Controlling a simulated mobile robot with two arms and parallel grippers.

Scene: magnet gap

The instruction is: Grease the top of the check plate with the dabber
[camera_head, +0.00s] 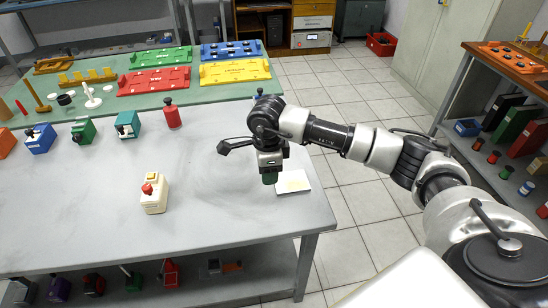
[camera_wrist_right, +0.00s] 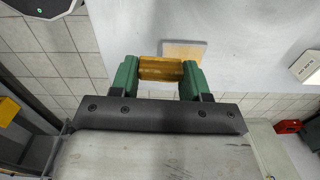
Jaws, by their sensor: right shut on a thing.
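My right gripper (camera_head: 269,174) is above the right part of the grey table, just left of a flat white plate (camera_head: 293,182) with a pale yellow patch, which appears to be the check plate. In the right wrist view, the green fingers of my right gripper (camera_wrist_right: 160,74) are shut on a yellow-brown block (camera_wrist_right: 160,68), which appears to be the dabber. A tan-topped plate (camera_wrist_right: 185,49) shows just beyond the block; the block covers part of it. I cannot tell whether they touch. My left gripper is not in view.
A cream block with a red knob (camera_head: 153,196) stands on the table left of my gripper. Coloured trays (camera_head: 236,71) lie on a green mat behind. The table's middle is clear.

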